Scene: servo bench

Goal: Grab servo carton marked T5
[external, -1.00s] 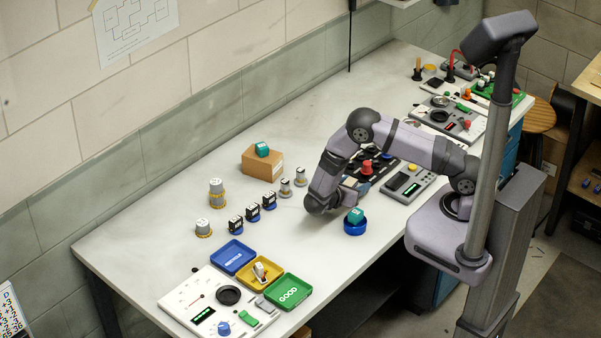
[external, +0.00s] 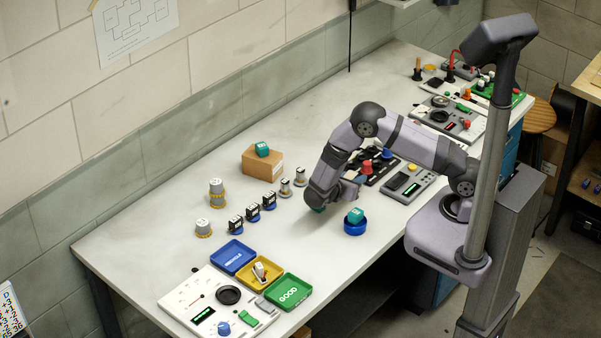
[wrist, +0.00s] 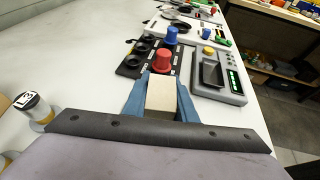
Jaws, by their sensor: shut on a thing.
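My gripper (external: 351,184) is low over the middle of the bench. In the wrist view, its blue fingers (wrist: 161,100) are closed on the sides of a pale cream block (wrist: 162,91). No T5 mark can be read on the block, so I cannot tell whether it is the T5 carton. A teal cube (external: 355,215) sits on a round blue base just right of my wrist. Another teal cube (external: 262,149) is on a cardboard box. A bit of teal (external: 318,209) shows under my wrist, mostly hidden.
Blue (external: 232,257), yellow (external: 270,280) and green (external: 287,293) trays lie in front; the yellow one holds a white piece. A black panel (wrist: 150,58) with red and blue knobs stands beyond my fingers, beside a grey meter (wrist: 218,78).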

